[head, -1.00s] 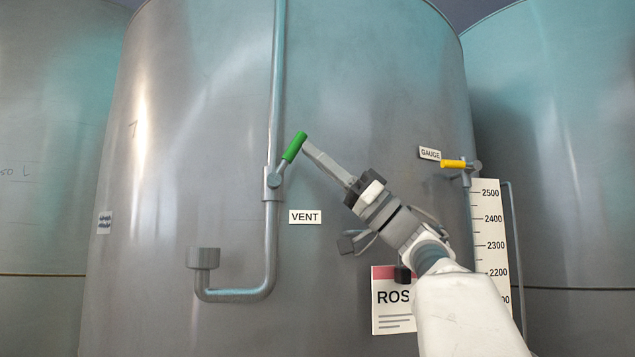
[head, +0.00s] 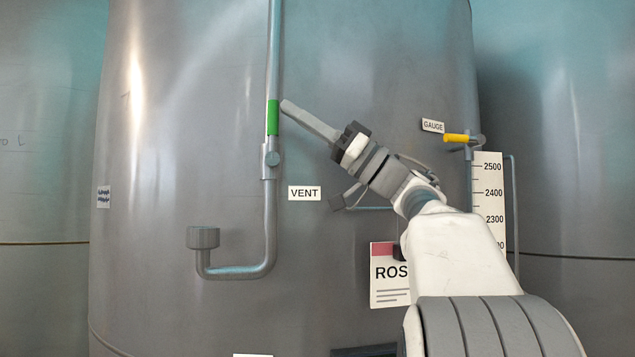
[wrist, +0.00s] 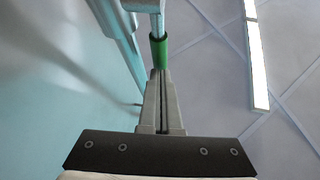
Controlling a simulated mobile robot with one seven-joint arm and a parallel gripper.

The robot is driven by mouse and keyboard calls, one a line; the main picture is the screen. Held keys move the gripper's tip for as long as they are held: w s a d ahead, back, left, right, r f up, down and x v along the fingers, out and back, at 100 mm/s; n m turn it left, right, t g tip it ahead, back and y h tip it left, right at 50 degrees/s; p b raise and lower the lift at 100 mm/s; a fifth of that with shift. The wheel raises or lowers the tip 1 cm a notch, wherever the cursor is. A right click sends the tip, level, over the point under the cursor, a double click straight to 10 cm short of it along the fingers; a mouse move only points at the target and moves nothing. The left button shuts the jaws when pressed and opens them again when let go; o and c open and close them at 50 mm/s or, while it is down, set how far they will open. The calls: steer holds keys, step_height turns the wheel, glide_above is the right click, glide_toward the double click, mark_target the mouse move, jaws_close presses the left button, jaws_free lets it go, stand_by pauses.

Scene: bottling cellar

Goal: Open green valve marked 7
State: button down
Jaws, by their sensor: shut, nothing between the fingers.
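The green valve handle (head: 273,118) stands upright in line with the thin vertical pipe, above its grey valve body (head: 270,160), beside the VENT label (head: 305,193). It also shows in the wrist view (wrist: 159,52), just beyond my fingertips. My gripper (head: 285,106) is shut and empty, its tip at the handle's right side near the upper end. I cannot tell whether the tip touches the handle. In the wrist view my shut fingers (wrist: 160,78) point at the handle. I see no number 7 on the valve itself.
A yellow valve handle (head: 456,138) with a GAUGE label (head: 433,125) sits to the right, above a level scale (head: 488,193). The pipe bends below to an upturned cup-like end (head: 203,238). The large tank wall (head: 170,150) stands close behind.

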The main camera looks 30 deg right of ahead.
stand_by(0.4)
steer(key=b+v, duration=0.4)
steer(key=v, duration=1.3)
steer(key=shift+d, duration=0.1)
